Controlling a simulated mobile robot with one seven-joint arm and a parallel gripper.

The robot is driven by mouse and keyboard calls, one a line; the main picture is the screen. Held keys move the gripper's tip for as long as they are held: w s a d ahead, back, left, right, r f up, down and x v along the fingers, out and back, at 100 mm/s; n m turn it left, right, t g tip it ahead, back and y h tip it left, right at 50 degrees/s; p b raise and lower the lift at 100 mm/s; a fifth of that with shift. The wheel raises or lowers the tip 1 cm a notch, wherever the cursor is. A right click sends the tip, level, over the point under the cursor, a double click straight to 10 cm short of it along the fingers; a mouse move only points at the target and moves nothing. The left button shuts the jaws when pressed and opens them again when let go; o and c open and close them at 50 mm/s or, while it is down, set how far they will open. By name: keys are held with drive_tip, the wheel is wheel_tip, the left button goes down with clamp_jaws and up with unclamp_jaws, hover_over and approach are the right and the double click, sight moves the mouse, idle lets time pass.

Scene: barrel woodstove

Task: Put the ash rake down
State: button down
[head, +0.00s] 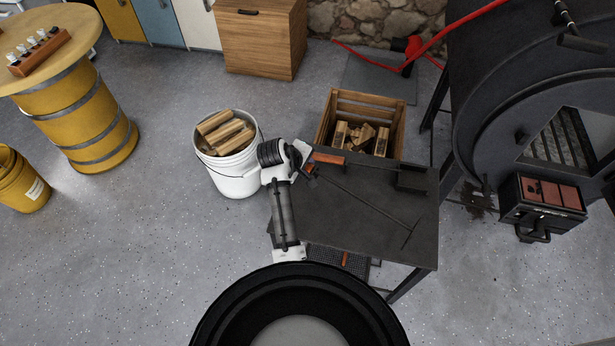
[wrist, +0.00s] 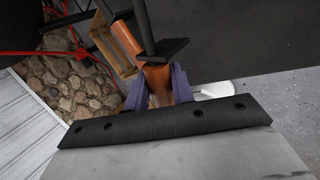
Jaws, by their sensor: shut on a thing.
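My gripper (head: 307,168) is at the left edge of the dark metal table (head: 345,215), shut on the orange handle of the ash rake. In the wrist view the purple fingers (wrist: 158,92) close around this orange handle (wrist: 157,76). The rake's thin dark rod (head: 360,198) runs from the gripper over the tabletop, down to the right, to a narrow crosswise head (head: 409,236). The rake looks low over the table; I cannot tell whether it touches. The gripper hides part of the handle.
A dark shovel-like tool (head: 411,180) with an orange handle (head: 328,158) lies along the table's back edge. A white bucket of wood (head: 238,182) stands left, a wooden crate (head: 368,103) behind, and the black stove (head: 490,120) right. The middle front tabletop is mostly clear.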

wheel_tip(320, 180, down, 6)
drive_tip(key=shift+f, duration=0.1)
idle(0.4)
drive_tip(key=c, duration=1.2)
unclamp_jaws()
